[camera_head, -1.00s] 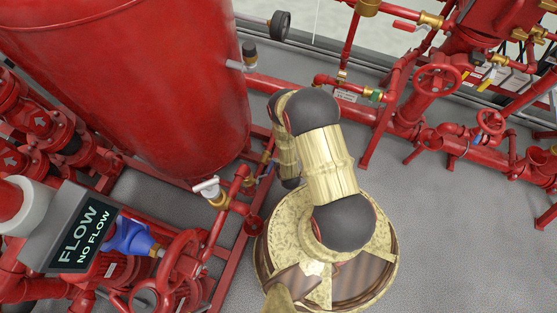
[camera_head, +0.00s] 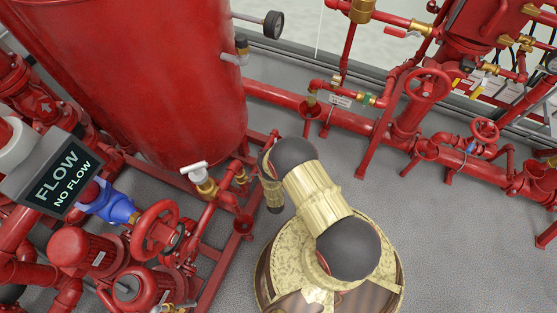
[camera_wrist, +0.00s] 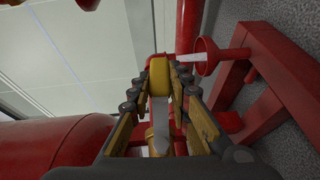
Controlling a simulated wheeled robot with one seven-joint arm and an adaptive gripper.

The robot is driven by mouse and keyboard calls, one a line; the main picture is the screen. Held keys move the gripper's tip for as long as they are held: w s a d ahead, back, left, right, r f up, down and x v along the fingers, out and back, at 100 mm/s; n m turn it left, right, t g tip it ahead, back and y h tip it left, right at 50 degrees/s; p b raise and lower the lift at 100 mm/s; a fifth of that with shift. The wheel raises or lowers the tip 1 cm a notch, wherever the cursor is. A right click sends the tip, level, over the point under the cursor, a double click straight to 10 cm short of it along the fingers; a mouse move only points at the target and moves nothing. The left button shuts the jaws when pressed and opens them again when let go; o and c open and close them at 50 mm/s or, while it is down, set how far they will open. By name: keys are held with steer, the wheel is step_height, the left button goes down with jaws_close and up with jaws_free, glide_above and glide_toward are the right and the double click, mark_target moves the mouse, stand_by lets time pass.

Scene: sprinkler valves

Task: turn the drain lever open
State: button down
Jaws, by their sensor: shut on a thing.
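In the wrist view, a yellow lever end (camera_wrist: 158,76) with a pale grey part below it stands between the jaws of my gripper (camera_wrist: 160,88). The jaws, with dark ribbed fingers and brass-coloured sides, are shut on it. In the head view my arm reaches down beside the big red tank (camera_head: 130,70), near a brass valve (camera_head: 240,176) low on red pipes. My fingers and the held lever are hidden there.
A red funnel (camera_wrist: 207,55) and red frame (camera_wrist: 290,75) stand close right of the jaws in the wrist view. In the head view a white T-handle (camera_head: 196,171), a red handwheel (camera_head: 158,228) and a display reading FLOW / NO FLOW (camera_head: 56,178) lie left. Grey floor (camera_head: 450,250) is free at right.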

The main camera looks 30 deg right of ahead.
steer(key=shift+r+t, duration=0.35)
steer(key=shift+t, duration=0.25)
steer(key=shift+w, duration=0.1)
steer(key=c, duration=1.6)
jaws_free()
steer(key=shift+c, duration=0.2)
steer(key=shift+a+h, duration=0.1)
steer(key=shift+h, duration=0.2)
steer(key=v, duration=1.2)
